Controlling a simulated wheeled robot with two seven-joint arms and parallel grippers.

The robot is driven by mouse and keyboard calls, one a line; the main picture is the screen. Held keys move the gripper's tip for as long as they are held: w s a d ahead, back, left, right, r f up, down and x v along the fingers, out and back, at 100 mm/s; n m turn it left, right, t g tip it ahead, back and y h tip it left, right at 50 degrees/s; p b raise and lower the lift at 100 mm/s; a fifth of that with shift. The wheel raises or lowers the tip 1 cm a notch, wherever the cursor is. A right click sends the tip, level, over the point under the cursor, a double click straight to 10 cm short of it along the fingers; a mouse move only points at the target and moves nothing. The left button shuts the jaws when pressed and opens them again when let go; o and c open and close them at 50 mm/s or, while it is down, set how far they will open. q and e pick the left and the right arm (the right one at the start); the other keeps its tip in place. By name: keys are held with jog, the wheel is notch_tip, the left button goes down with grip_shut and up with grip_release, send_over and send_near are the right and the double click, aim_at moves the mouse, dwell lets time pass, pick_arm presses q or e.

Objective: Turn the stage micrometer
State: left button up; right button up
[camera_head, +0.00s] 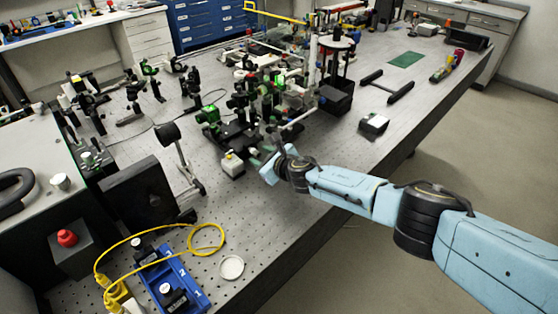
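The stage assembly (238,133), with black mounts and green parts, stands on the perforated bench left of my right gripper. My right gripper (268,146) reaches in from the right at its near right side. The micrometer itself is too small to make out, and the gripper may hide part of it. I cannot tell whether the fingers touch the stage or whether they are open or shut. My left gripper is not in view.
A black panel (138,194), a blue tray (173,283) with a yellow cable, and a white round dish (231,267) lie nearer. The near right bench edge is mostly clear.

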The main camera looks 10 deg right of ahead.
jog(key=p+v, duration=0.5)
jog(key=v, duration=0.6)
jog(key=shift+s+d+r, duration=0.15)
jog(key=shift+s+d, duration=0.1)
jog(key=shift+s, duration=0.25)
